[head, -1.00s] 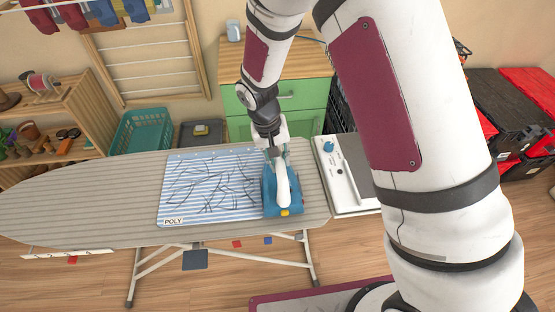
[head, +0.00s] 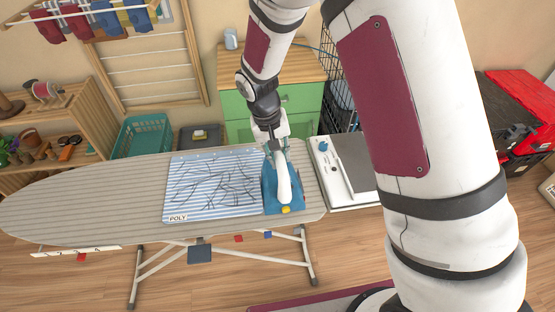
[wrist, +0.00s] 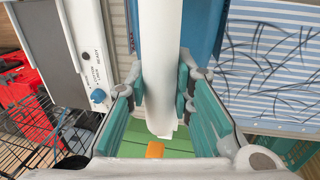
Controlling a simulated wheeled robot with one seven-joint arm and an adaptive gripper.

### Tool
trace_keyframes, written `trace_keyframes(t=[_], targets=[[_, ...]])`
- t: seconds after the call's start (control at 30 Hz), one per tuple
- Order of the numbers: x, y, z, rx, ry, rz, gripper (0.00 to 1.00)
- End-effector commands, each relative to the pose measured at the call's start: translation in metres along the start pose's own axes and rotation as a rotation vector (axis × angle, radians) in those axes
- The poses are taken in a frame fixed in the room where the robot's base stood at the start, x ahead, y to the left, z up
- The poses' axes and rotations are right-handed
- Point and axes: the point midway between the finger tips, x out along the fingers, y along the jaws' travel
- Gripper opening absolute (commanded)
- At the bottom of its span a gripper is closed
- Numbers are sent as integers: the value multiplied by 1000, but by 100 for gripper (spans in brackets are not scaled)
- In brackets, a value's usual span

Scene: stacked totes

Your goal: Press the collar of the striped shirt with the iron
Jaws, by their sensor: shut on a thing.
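The blue-and-white striped cloth (head: 212,186) lies flat on the ironing board (head: 85,200), with dark crease lines across it and a tag reading POLY at its lower left corner. No separate collar can be made out. The iron (head: 271,202), blue with a white handle, stands at the right edge of the cloth. Whether its sole touches the board or cloth cannot be told. My gripper (head: 275,150) is shut on the iron's handle; in the wrist view the teal finger pads (wrist: 168,100) flank the white handle (wrist: 160,60). The striped cloth also shows in the wrist view (wrist: 270,70).
A white iron station (head: 335,180) with a blue dial stands right of the board. Behind are a green cabinet (head: 300,105), a teal basket (head: 143,135) and a wire rack (head: 338,95). Shelves stand at the left. The board's left part is clear.

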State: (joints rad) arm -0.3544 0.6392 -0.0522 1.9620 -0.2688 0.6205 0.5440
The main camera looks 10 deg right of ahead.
Motion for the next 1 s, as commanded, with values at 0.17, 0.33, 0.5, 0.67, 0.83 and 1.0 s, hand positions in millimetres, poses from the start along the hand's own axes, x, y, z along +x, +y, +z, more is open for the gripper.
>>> trace_keyframes(t=[0.17, 0.33, 0.5, 0.67, 0.83, 1.0], targets=[[-18, 8, 6, 2, 3, 0, 0], [-29, 12, 8, 2, 4, -1, 0], [-30, 13, 8, 1, 3, 0, 0], [-30, 13, 8, 1, 3, 0, 0], [-34, 15, 18, 1, 2, 0, 0], [-42, 19, 38, 0, 1, 0, 0]])
